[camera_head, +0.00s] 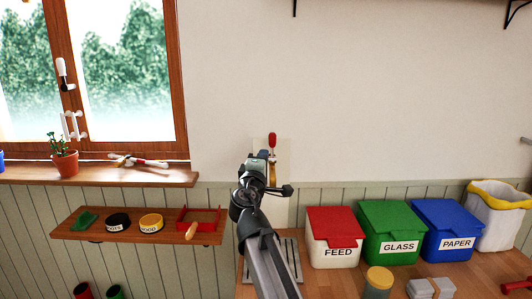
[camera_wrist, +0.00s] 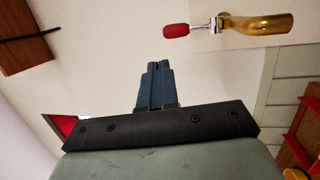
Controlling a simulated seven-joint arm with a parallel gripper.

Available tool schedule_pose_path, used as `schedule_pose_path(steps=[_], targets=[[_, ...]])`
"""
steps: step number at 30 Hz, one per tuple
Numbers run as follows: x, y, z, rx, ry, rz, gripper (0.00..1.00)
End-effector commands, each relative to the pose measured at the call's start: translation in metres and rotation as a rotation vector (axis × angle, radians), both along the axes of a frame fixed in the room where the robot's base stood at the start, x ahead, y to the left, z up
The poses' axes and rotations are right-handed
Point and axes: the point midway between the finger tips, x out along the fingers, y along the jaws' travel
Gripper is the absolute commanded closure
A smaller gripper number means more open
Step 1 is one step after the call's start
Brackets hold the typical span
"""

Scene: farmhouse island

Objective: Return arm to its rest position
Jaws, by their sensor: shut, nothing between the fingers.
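My gripper (camera_wrist: 156,68) shows in the wrist view with its two dark blue fingers together and nothing between them. In the head view my arm reaches up from the bottom centre and bends in front of the wall; the fingers are hard to make out there. A brass fixture with a red handle (camera_head: 272,139) is on the wall just behind and above the bent arm. In the wrist view the red handle (camera_wrist: 176,30) lies beyond and right of the fingertips, apart from them in the picture.
Lidded bins, red FEED (camera_head: 333,239), green GLASS (camera_head: 392,236) and blue PAPER (camera_head: 447,232), stand right of my arm on a wooden counter (camera_head: 335,285). A small shelf (camera_head: 75,227) and a windowsill (camera_head: 110,178) with a potted plant (camera_head: 64,162) are left.

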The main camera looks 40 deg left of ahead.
Motion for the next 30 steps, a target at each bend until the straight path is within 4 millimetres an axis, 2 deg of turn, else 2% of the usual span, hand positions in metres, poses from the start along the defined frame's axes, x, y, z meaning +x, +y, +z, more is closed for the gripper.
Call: schedule_pose_path(steps=[1, 6, 23, 26, 30], targets=[[-0.007, -0.006, -0.001, 0.000, 0.000, 0.000, 1.00], [-0.016, -0.011, -0.001, -0.001, 0.001, 0.001, 1.00], [-0.016, -0.011, 0.000, -0.001, 0.001, 0.000, 1.00], [-0.010, -0.017, -0.007, -0.001, 0.011, -0.014, 1.00], [0.018, -0.046, -0.037, -0.005, 0.060, -0.080, 1.00]])
